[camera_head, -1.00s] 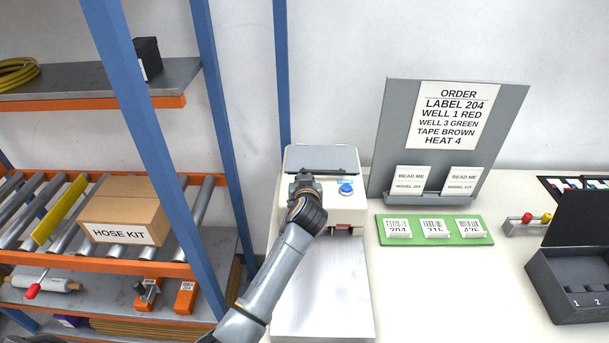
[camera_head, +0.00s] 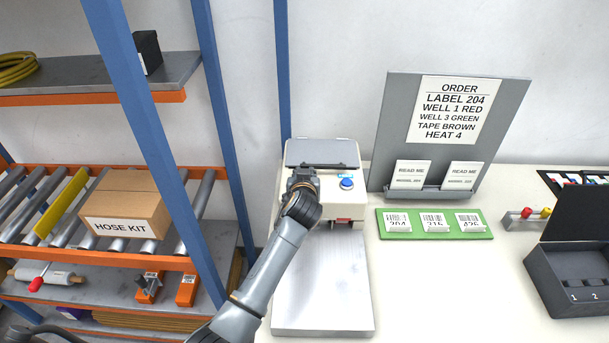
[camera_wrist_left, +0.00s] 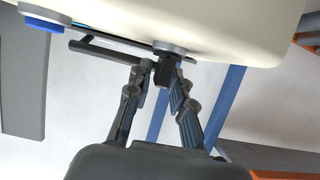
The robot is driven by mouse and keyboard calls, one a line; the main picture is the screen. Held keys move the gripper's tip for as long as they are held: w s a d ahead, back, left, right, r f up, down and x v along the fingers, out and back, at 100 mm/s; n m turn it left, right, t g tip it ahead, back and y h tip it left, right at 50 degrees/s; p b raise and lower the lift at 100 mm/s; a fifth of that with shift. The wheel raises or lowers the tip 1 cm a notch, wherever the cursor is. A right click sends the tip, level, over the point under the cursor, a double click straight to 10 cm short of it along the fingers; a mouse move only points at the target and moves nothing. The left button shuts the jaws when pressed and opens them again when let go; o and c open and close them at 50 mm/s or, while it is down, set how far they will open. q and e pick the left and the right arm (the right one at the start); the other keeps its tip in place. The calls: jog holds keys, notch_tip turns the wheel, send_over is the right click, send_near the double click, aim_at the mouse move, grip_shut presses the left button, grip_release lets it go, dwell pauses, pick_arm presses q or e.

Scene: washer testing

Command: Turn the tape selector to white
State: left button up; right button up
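The fingertips appear to touch the knob. Its setting marks cannot be read. My right gripper is not in view.
The order board (camera_head: 400,130) reads TAPE BROWN. A green card tray (camera_head: 400,234) and a black box (camera_head: 570,285) sit to the right. A blue-posted rack (camera_head: 217,135) with a HOSE KIT box (camera_head: 125,208) stands close on the left. The counter's front middle is clear.

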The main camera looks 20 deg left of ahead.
pick_arm(q)
jog(key=v, duration=1.2)
